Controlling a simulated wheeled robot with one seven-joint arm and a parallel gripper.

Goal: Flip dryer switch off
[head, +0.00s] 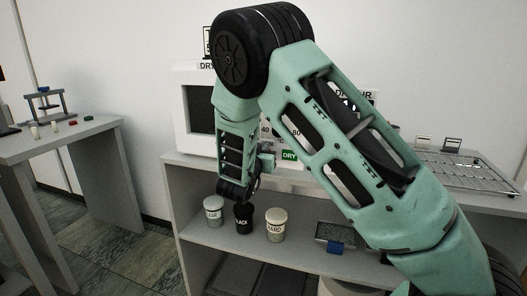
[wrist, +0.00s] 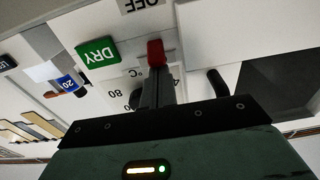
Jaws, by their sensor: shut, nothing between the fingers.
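The dryer (head: 192,68) is a white box on top of the shelf unit in the head view, with much of its front hidden behind my arm. Its green DRY label (head: 289,155) shows beside my forearm. In the wrist view, the picture is turned over: a red switch (wrist: 156,52) sits on the pale panel, between the OFF label (wrist: 141,5) and my fingers, right of the green DRY label (wrist: 97,52). My gripper (wrist: 157,78) is shut and empty, its tips at the red switch; I cannot tell whether they touch. The head view hides the switch.
Three lidded cups, one being a black cup (head: 243,218), stand on the lower shelf below my wrist. A metal rack (head: 470,170) lies on the right of the top. A separate grey table (head: 95,130) stands at left, with floor between.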

